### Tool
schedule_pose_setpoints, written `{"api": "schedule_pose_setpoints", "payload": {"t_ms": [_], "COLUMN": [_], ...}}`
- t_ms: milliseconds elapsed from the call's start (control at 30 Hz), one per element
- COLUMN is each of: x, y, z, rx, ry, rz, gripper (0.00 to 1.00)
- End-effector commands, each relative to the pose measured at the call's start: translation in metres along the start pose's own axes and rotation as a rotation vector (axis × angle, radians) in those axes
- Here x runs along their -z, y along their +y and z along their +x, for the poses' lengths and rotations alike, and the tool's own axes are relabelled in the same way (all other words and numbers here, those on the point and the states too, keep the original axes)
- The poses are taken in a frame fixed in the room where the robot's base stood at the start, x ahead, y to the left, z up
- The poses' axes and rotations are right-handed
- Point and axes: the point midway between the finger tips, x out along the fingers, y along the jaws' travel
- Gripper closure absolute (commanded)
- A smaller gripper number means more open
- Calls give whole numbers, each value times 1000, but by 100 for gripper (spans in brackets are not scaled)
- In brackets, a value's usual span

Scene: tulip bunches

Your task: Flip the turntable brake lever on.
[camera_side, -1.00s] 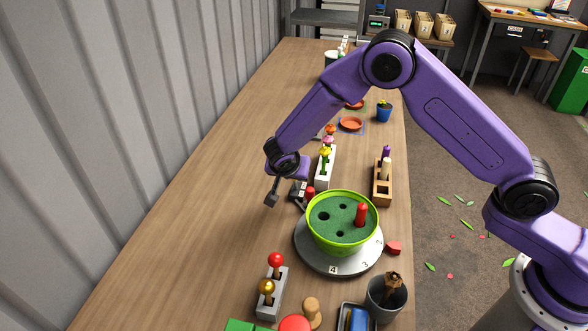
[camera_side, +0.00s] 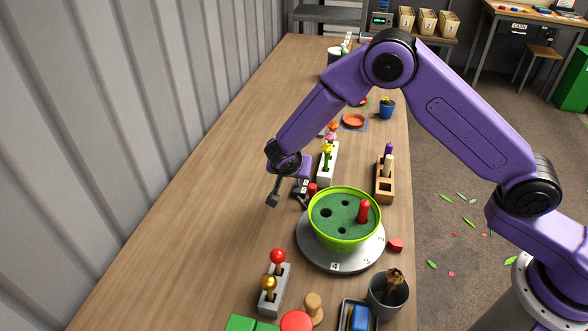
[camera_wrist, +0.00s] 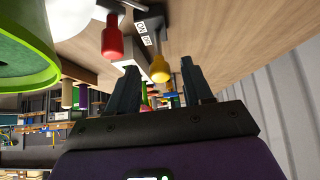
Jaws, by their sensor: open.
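The grey numbered turntable (camera_side: 309,252) carries a green bowl (camera_side: 350,239) of foam with a red peg (camera_side: 363,211). Beside it, left and behind, sits a small dark block whose "ON" label (camera_wrist: 139,31) shows in the wrist view. A lever with a yellow handle (camera_wrist: 160,66) rises there, and a red handle (camera_wrist: 112,42) stands nearer the bowl; the red one also shows in the side view (camera_side: 312,189). I cannot tell for sure which is the brake. My gripper (camera_wrist: 160,82) is open and empty; the yellow handle appears between its fingers, contact unclear.
A block with red (camera_side: 278,256) and gold (camera_side: 269,283) ball-topped levers stands in front. White flower holder (camera_side: 326,171), wooden rack (camera_side: 385,185) and dark cup (camera_side: 388,293) stand near the turntable. The table's left side (camera_side: 200,200) is clear.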

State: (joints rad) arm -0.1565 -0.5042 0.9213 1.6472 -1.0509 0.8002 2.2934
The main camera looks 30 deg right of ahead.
Motion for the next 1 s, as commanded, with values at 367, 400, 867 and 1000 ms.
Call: {"api": "schedule_pose_setpoints", "payload": {"t_ms": [367, 400, 867, 1000], "x": [0, 0, 0, 0], "y": [-1, -1, -1, -1], "z": [-51, -59, -150, -166], "rx": [6, 6, 5, 3], "ry": [1, 0, 0, 1], "rz": [-1, 1, 0, -1], "gripper": [50, 50, 50, 50]}}
